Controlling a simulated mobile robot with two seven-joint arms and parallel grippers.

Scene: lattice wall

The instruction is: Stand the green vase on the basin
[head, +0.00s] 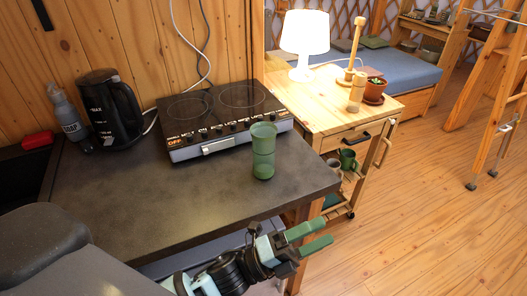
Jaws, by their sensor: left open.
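The green vase (263,152) stands upright on the dark worktop, near its right end and just in front of the hob. It is narrower at the middle. A dark recess (18,172) at the left edge of the view looks like the basin; only part of it shows. My left gripper (325,231) is open and empty, its two green fingers apart and pointing right. It is below and right of the vase in the picture, near the worktop's front right corner, and does not touch the vase. My right gripper is not in view.
A black kettle (110,108), a spray bottle (68,120) and a red object (38,140) stand at the back left. The hob (220,115) fills the worktop's back. The worktop's middle (150,195) is clear. A wooden cart (330,107) with a lamp (305,40) stands behind right.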

